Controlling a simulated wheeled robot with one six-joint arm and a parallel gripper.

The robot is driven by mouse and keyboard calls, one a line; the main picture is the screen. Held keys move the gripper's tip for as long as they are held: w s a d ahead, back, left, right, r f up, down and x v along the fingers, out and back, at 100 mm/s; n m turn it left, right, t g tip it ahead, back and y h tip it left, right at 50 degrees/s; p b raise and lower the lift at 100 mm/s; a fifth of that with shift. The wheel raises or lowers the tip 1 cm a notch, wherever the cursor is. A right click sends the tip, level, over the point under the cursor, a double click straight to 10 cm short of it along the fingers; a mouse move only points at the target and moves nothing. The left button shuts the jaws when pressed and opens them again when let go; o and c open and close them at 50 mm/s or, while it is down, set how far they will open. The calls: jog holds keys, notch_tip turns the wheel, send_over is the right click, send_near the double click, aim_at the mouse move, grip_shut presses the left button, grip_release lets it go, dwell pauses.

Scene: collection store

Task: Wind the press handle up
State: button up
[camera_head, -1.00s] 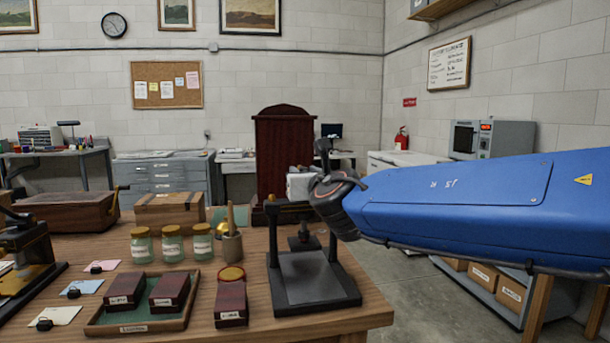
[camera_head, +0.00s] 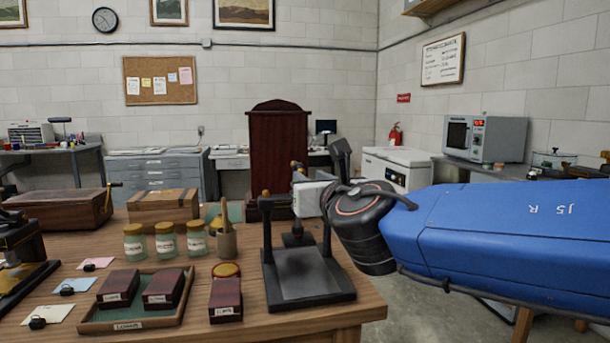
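The press is a black frame (camera_head: 268,262) with upright posts, a flat dark base and a screw with a foot in the middle. It stands at the right front of the wooden table. My blue arm comes in from the right, and its black wrist and a pale block cover the upper right of the press. My gripper is at the press top, near the pale block, but its fingers cannot be made out. I cannot tell whether it touches the handle. The handle itself is not clearly seen; a small brownish knob shows above the pale block.
Left of the press are a pestle in a mortar (camera_head: 226,242), several labelled jars (camera_head: 165,242), a dark red box (camera_head: 226,302) and a green-lined tray (camera_head: 185,312) with two boxes. A wooden chest (camera_head: 163,209) stands behind. Open floor lies right of the table.

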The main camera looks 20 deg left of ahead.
jog(key=v, duration=0.7)
